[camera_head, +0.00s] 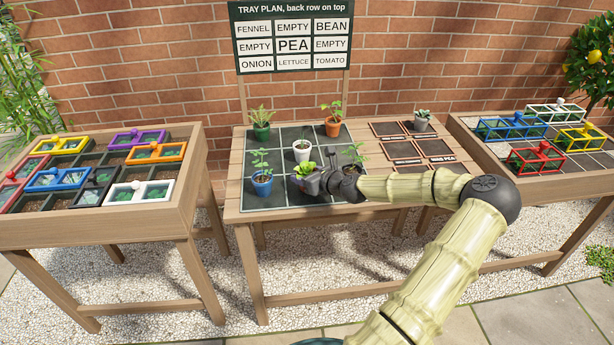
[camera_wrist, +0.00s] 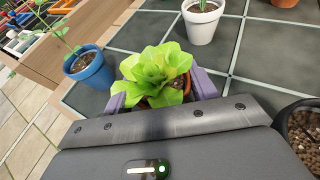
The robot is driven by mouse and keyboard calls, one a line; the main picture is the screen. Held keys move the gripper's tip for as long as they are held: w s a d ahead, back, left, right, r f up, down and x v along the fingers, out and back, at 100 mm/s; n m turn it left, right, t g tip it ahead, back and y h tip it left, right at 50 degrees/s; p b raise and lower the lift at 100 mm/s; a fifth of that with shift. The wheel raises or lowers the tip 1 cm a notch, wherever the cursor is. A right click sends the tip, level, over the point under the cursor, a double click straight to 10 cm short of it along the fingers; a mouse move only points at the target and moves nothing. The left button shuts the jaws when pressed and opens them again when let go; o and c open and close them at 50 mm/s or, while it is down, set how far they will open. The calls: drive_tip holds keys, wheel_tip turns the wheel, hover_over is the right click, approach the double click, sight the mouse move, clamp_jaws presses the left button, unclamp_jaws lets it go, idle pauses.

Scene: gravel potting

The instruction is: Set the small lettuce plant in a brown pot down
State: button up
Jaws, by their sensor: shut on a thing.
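The small lettuce plant (camera_head: 305,168) has bright green leaves and is over the front middle cell of the dark gridded tray (camera_head: 283,196). In the wrist view the lettuce (camera_wrist: 157,66) hides most of its brown pot (camera_wrist: 172,97). My gripper (camera_wrist: 160,92) is shut on this pot, with a lilac finger on each side. In the head view my gripper (camera_head: 312,183) comes in from the right. The pot looks upright. I cannot tell whether its base touches the tray. A sign (camera_head: 293,45) behind shows LETTUCE in the middle of its bottom row.
A blue pot (camera_head: 262,185) stands left of the lettuce, a white pot (camera_head: 301,151) behind it. A green pot (camera_head: 261,131) and an orange pot (camera_head: 333,127) stand at the back. A dark pot (camera_wrist: 303,130) is close at right in the wrist view.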

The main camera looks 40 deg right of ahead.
drive_tip(key=shift+f, duration=0.1)
drive_tip(key=o, duration=1)
drive_tip(key=shift+o, duration=0.2)
drive_tip(key=shift+w, duration=0.1)
drive_tip(key=p+v, duration=0.1)
drive_tip(key=v, duration=1.1)
